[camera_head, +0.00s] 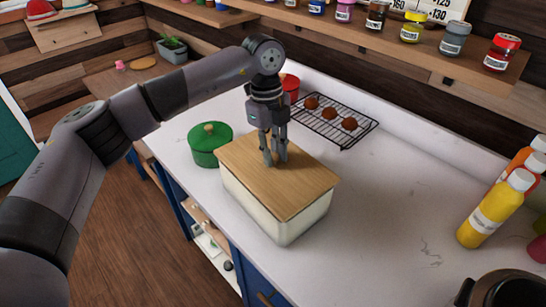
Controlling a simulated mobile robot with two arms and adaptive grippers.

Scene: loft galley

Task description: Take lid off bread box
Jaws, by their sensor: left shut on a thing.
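The bread box (262,217) is a cream container standing on the white counter. Its flat wooden lid (295,192) sits on top and covers the opening. My left gripper (274,161) points straight down at the far part of the lid, with its fingers close together and their tips at the lid's top. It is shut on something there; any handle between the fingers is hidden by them. My right gripper is not in view.
A green pot with a lid (208,147) stands close to the box's left. A wire rack (333,117) with brown round items and a red pot (290,86) are behind. Yellow and orange bottles (494,211) stand at the right. The counter right of the box is clear.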

